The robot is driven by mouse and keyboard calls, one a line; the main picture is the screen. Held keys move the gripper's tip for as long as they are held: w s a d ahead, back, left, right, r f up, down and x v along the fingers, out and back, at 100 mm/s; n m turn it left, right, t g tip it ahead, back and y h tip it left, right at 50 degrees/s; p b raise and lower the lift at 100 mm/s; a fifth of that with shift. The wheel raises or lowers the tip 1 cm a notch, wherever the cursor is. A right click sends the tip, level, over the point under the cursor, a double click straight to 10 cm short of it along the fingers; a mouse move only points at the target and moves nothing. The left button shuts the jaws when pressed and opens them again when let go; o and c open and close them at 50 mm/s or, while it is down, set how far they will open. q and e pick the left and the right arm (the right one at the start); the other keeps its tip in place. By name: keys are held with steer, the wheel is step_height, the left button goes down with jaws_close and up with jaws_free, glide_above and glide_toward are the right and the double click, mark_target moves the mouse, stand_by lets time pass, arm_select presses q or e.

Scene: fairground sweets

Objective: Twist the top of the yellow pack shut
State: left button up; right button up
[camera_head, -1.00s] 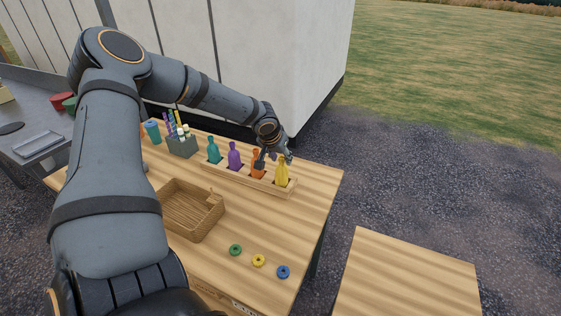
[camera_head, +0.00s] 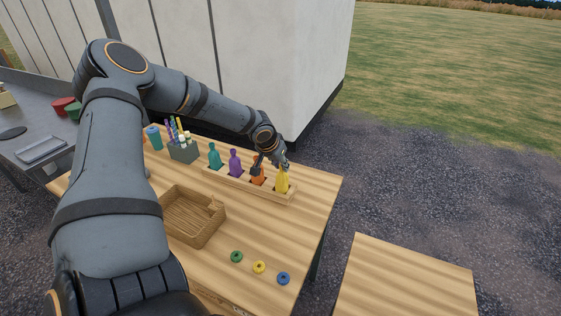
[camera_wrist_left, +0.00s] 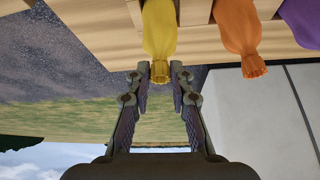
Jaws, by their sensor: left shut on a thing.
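The yellow pack (camera_head: 282,183) stands in the right end slot of a wooden rack (camera_head: 226,182). My left gripper (camera_head: 284,166) is at the top of this pack, coming from above and behind. In the left wrist view the yellow pack (camera_wrist_left: 159,30) hangs into the picture with its narrow neck between the fingertips of the left gripper (camera_wrist_left: 160,76). The fingers are shut on the neck, and the flared tip shows between them. My right gripper is not in view.
Orange (camera_head: 257,172), purple (camera_head: 235,163) and teal (camera_head: 215,156) packs stand in the same rack. The table's right part is clear.

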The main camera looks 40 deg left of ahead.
arm_select(q)
steer(key=shift+r+m+h+p, duration=0.1)
steer(key=shift+m+h+p, duration=0.2)
steer(key=shift+m+p, duration=0.2)
steer(key=shift+f+m+h+b, duration=0.2)
steer(key=shift+m+h+b, duration=0.15)
steer(key=shift+m, duration=0.35)
steer(key=m+h+b, duration=0.2)
steer(key=m+b, duration=0.2)
steer(key=b, duration=0.4)
steer(key=shift+f, duration=0.15)
steer(key=shift+m+g+h+b, duration=0.55)
steer(key=shift+m+b, duration=0.65)
steer(key=shift+b, duration=0.3)
steer(key=shift+s+d, duration=0.1)
steer(key=o, duration=0.7)
steer(key=shift+r, duration=0.3)
